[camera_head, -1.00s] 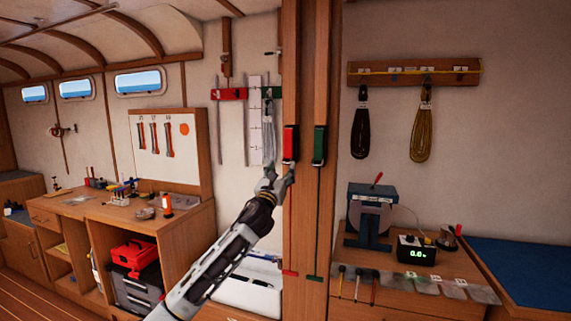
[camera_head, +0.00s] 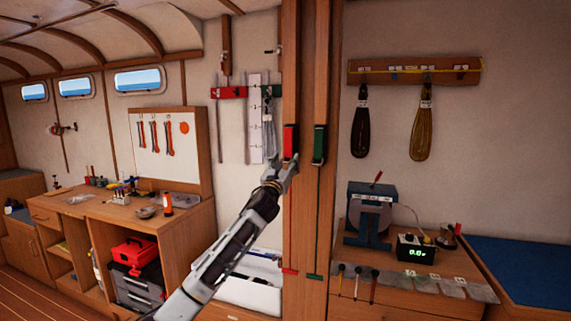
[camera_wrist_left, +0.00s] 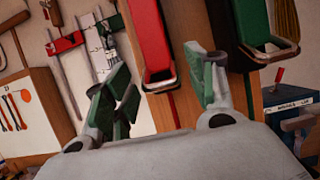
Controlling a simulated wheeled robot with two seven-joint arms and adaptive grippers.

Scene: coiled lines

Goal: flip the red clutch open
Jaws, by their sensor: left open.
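The red clutch (camera_head: 290,141) is mounted on the wooden post, with a red line running down below it. In the left wrist view the red clutch (camera_wrist_left: 151,40) hangs large above and between my open fingers, with a metal bail at its lower end. My left gripper (camera_head: 281,162) is open just below the red clutch in the head view. Its green-padded fingers (camera_wrist_left: 160,95) show nothing between them but the post and line behind. I cannot tell whether a finger touches the clutch. My right gripper is not in view.
A green clutch (camera_head: 319,144) sits close to the right of the red one on the same post (camera_head: 304,220). A workbench (camera_head: 120,208) with tools stands at the left. A counter with a blue device (camera_head: 370,215) stands at the right.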

